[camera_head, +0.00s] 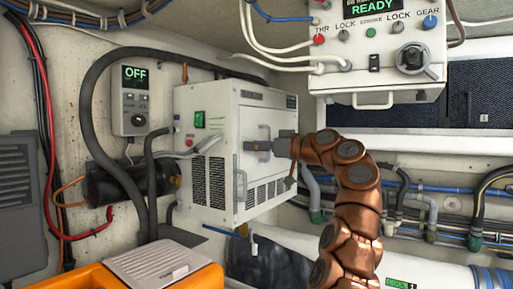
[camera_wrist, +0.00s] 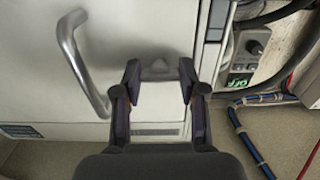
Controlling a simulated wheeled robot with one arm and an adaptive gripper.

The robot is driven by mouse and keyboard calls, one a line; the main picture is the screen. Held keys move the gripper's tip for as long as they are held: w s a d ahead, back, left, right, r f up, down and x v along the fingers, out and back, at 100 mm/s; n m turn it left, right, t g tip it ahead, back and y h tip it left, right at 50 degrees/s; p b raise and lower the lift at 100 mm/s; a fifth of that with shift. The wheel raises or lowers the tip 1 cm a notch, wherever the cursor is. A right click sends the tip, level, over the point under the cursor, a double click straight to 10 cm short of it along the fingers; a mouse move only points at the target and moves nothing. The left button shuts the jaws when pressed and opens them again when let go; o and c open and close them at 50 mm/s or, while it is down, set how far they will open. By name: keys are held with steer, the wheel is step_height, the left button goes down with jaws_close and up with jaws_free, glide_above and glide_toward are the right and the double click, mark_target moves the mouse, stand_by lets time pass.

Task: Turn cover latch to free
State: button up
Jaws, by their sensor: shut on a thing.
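The cover latch (camera_wrist: 156,70) is a small grey piece on the white cover (camera_wrist: 140,40). In the wrist view it sits between the two fingertips of my gripper (camera_wrist: 158,77), which is shut on it. In the head view my gripper (camera_head: 258,146) reaches from the right to the front of the white cabinet (camera_head: 222,160). There the gripper hides most of the latch, and its exact turn angle cannot be told. A curved silver handle (camera_wrist: 78,60) stands on the cover left of the fingers in the wrist view.
A panel reading READY (camera_head: 376,55) hangs at upper right. A wall box reading OFF (camera_head: 136,98) and a thick dark hose (camera_head: 92,130) are left of the cabinet. An orange case (camera_head: 75,280) stands low in front. Pipes run along the wall at right.

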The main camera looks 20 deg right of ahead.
stand_by(0.4)
steer(key=o, duration=1.2)
steer(key=shift+c, duration=0.2)
steer(key=shift+s, duration=0.1)
steer(key=v, duration=1.2)
steer(key=shift+f, duration=0.1)
